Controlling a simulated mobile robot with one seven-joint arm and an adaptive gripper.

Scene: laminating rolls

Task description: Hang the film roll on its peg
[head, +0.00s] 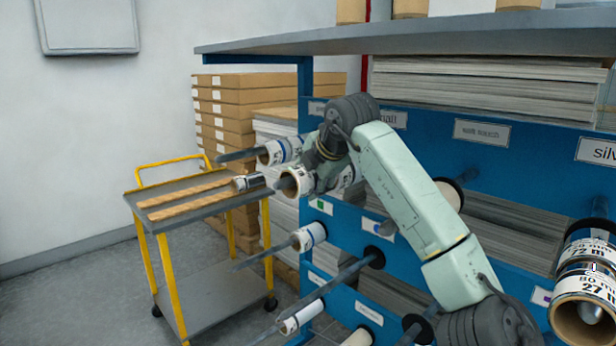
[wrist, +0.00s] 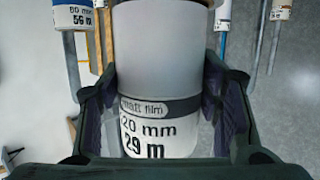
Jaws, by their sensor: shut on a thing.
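The film roll (head: 299,180) is white with a brown core and a dark label band. In the wrist view the roll (wrist: 160,100) reads "matt film", "20 mm" and "29 m", with the first characters partly cut off. My gripper (wrist: 162,112) is shut on it, with one finger on each side. In the head view my gripper (head: 325,160) is partly hidden behind my wrist. A grey round end shows in the roll's open core; I cannot tell whether the roll is around a peg. A bare-ended peg (head: 236,155) carries another roll (head: 279,151) just behind.
Lower pegs carry rolls (head: 309,236) and (head: 300,317) and jut left from the blue rack (head: 340,215). More rolls (head: 585,290) hang at right.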

